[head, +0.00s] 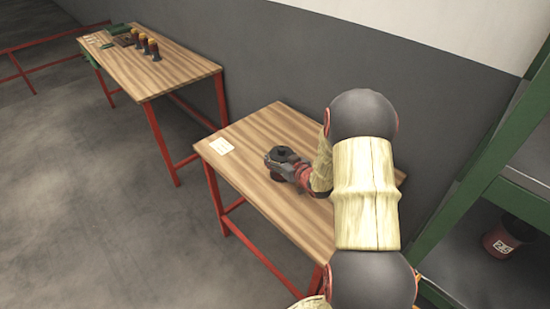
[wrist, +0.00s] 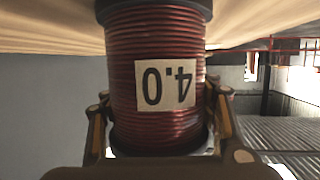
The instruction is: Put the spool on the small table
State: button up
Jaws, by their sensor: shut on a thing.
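The spool (wrist: 130,60) is wound with dark red-brown wire, has black ends and bears a white label reading 4.0, upside down in the wrist view. My gripper (wrist: 160,122) is shut on it, one finger on each side. In the head view my gripper (head: 288,166) is over the middle of the small wooden table (head: 250,135) with red legs, and mostly hides the spool. In the wrist view the spool's far end meets the wooden surface at the top; I cannot tell whether it touches or hangs just above.
A longer table (head: 180,72) at the back left holds several spools (head: 154,49) and green items. A grey wall runs behind.

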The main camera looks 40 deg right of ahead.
jog(key=shift+r, duration=0.2)
jog(key=shift+f, duration=0.15)
jog(key=o, duration=1.9)
jog(key=shift+o, duration=0.5)
